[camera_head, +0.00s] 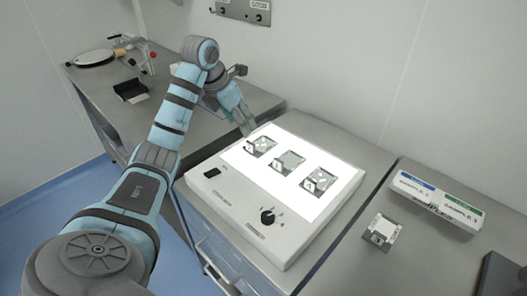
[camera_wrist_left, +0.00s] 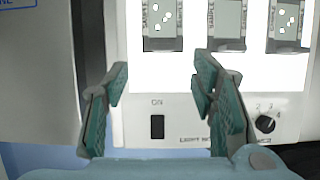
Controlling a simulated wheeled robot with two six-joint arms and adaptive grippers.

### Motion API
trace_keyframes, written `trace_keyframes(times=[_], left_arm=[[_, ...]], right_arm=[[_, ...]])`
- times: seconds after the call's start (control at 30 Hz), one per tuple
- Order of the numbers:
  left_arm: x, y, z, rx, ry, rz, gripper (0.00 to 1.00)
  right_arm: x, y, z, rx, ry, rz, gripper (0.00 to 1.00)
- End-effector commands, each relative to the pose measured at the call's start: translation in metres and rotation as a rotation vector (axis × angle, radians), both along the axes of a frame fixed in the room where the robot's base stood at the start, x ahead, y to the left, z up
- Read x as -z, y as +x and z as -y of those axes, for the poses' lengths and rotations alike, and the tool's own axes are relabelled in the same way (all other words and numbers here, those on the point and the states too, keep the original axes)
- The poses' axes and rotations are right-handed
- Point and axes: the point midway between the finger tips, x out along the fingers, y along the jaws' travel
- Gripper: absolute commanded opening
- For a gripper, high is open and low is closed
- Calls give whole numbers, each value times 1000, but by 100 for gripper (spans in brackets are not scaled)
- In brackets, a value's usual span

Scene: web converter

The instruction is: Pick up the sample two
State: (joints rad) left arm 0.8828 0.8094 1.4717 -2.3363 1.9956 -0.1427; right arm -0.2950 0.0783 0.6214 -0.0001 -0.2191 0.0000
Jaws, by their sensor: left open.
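Three sample slides lie in a row on the lit white top of the light box (camera_head: 232,197): a left slide (camera_head: 262,147), a middle slide (camera_head: 289,162) and a right slide (camera_head: 320,182). Their numbers are too small to read, so I cannot tell which is sample two. The left slide (camera_wrist_left: 160,22), middle slide (camera_wrist_left: 227,20) and right slide (camera_wrist_left: 287,22) also show in the left wrist view. My left gripper (camera_wrist_left: 160,85) is open and empty, pointing toward the light box; the slides lie beyond its fingertips. My right gripper is not in view.
A small square slide-like piece (camera_head: 381,231) lies on the counter right of the light box. A labelled sample box (camera_head: 436,202) with blue and green labels stands behind it. A black tray (camera_head: 131,90) is on the far-left counter. A dark object (camera_head: 503,273) is at the right edge.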

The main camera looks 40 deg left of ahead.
Motion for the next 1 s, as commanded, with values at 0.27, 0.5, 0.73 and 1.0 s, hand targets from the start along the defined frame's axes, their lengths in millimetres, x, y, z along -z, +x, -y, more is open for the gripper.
trace_keyframes(times=[0.27,0.5,0.73,1.0], left_arm=[[50,20,3,0,-3,-2,52],[90,34,9,2,-5,-1,52],[94,36,9,3,-2,1,52],[94,36,9,3,-3,1,8]], right_arm=[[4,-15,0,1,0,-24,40],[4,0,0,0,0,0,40],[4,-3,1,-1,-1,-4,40],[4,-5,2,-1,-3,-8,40]])
